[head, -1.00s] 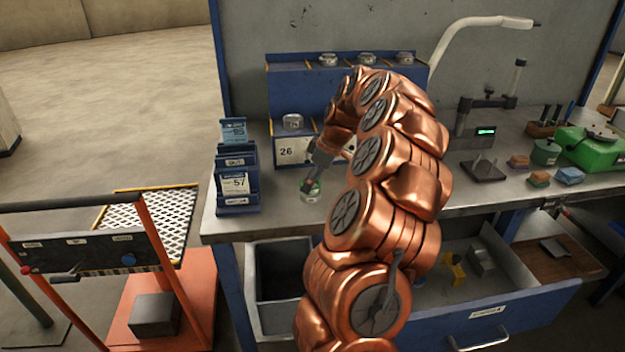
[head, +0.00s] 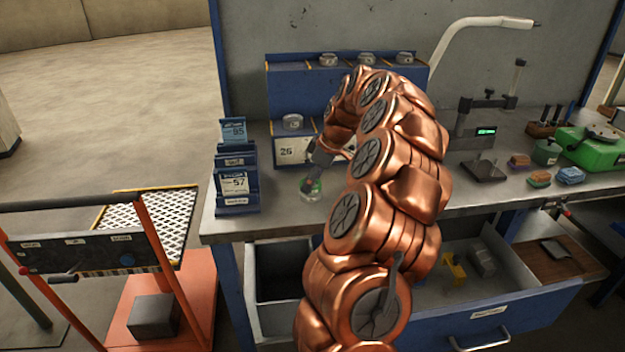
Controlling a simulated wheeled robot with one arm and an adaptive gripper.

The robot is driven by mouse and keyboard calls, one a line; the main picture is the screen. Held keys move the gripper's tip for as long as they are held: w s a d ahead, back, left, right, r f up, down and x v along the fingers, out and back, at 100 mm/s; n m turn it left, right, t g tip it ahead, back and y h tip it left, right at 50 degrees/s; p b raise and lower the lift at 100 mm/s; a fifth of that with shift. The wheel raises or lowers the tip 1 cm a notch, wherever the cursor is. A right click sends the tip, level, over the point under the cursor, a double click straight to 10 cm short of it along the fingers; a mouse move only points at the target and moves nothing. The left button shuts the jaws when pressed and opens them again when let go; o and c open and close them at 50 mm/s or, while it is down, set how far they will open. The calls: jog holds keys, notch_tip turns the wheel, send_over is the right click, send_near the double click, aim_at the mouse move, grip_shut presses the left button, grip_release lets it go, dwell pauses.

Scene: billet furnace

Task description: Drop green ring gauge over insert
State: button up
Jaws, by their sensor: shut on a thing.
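The green ring gauge (head: 313,188) shows as a small green patch at the tip of my gripper (head: 312,180), low over the left part of the bench. My gripper is shut on it, and the fingers cover part of it. A pale round piece (head: 310,197), perhaps the insert, is directly below the green ring at the bench top. The view is too small to tell whether the ring is around it or only above it.
A blue card rack (head: 237,190) stands left of my gripper. A box marked 26 (head: 293,150) is behind it. The blue shelf (head: 290,82) carries several metal pieces. An open drawer (head: 505,318) juts out below the bench (head: 275,215).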

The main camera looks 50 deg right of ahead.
jog(key=shift+f+b, duration=0.35)
jog(key=shift+f, duration=0.2)
jog(key=o, duration=0.9)
jog(key=shift+o, duration=0.2)
jog(key=p+v, duration=0.1)
jog(key=v, duration=1)
dwell(0.6)
jog(key=shift+a, duration=0.1)
